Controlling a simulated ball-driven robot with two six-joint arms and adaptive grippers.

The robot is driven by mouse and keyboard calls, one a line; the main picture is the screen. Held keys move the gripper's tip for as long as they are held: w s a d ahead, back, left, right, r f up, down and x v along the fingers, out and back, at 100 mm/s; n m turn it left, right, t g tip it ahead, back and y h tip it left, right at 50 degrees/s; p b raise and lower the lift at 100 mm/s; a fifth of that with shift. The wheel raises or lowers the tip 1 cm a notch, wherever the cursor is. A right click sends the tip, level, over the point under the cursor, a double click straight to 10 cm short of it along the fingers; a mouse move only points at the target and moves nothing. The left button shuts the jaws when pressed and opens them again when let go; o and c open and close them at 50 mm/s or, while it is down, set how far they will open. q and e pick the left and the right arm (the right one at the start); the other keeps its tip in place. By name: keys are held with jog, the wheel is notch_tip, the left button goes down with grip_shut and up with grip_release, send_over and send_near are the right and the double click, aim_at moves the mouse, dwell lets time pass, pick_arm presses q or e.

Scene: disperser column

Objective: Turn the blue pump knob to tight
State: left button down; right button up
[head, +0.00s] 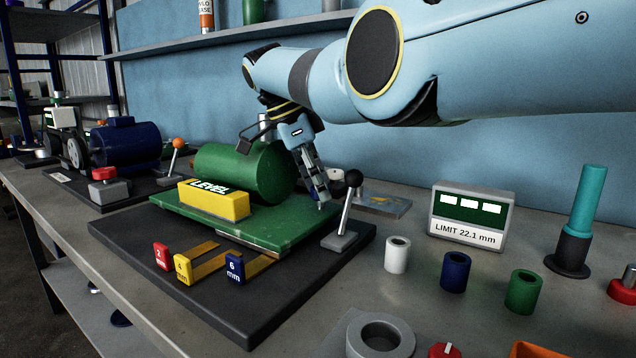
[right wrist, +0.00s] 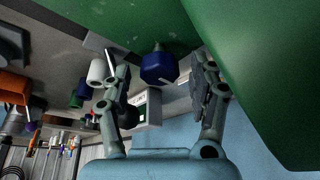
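The blue knob (right wrist: 160,67), with a white mark on its face, shows in the right wrist view on a short stem by the green body. My right gripper (right wrist: 163,84) is open, with one finger to each side of the knob and gaps between. In the head view my right gripper (head: 318,190) reaches down beside the green cylinder (head: 245,172), at its right end. The knob is hidden there. My left gripper is in neither view.
A black-knobbed lever (head: 347,205) stands right of the green plate (head: 270,231). White, blue (head: 455,271) and green sleeves and the LIMIT 22.1 mm display (head: 470,216) stand further right.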

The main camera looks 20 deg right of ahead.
notch_tip(320, 180, up, 10)
dwell(0.6)
